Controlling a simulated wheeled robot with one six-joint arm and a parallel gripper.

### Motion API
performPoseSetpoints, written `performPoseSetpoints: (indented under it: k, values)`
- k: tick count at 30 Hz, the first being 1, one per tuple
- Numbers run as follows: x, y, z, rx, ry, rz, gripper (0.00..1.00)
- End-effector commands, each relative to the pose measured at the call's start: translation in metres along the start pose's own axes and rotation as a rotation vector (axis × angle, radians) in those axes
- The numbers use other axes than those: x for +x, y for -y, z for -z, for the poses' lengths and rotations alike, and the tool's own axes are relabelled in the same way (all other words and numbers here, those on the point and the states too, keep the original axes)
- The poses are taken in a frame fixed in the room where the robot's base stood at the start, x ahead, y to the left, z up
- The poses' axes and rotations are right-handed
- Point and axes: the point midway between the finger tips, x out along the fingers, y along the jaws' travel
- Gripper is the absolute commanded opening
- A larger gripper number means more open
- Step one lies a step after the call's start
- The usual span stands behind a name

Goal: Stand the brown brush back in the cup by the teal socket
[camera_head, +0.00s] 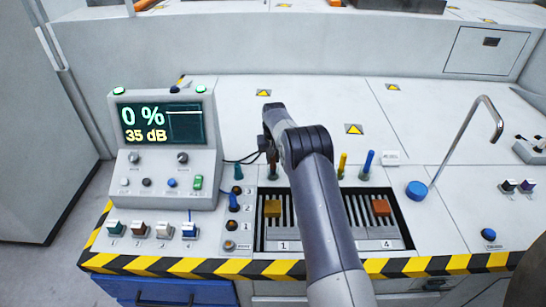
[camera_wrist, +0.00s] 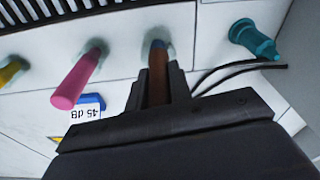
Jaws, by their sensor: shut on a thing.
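My gripper (camera_wrist: 157,82) is shut on the brown brush (camera_wrist: 158,88), held between the two fingers in the wrist view. The brush's bluish end points at a pale greenish cup (camera_wrist: 166,43) on the panel; I cannot tell how far it is inside. The teal socket (camera_wrist: 254,39) is to the right of that cup, with dark cables near it. In the head view my gripper (camera_head: 270,152) is just right of the teal socket (camera_head: 238,171). The brown brush (camera_head: 273,170) shows partly below the gripper there, and its cup is hard to make out.
A pink brush (camera_wrist: 78,80) and a yellow brush (camera_wrist: 10,72) stand in the same row in the wrist view. The head view shows the yellow brush (camera_head: 341,165) and a blue brush (camera_head: 367,164). A control console (camera_head: 165,150) stands left; slotted trays (camera_head: 273,235) lie in front.

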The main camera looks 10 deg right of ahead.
Motion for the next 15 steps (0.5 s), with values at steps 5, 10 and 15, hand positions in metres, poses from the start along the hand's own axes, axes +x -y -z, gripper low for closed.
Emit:
performPoseSetpoints:
  k: [5, 10, 15]
  values:
    - [-0.0002, 0.0000, 0.0001, 0.000, 0.000, 0.000, 0.00]
    - [-0.0003, 0.0000, 0.0001, 0.000, 0.000, 0.000, 0.31]
    - [-0.0004, 0.0000, 0.0001, 0.000, 0.000, 0.000, 0.45]
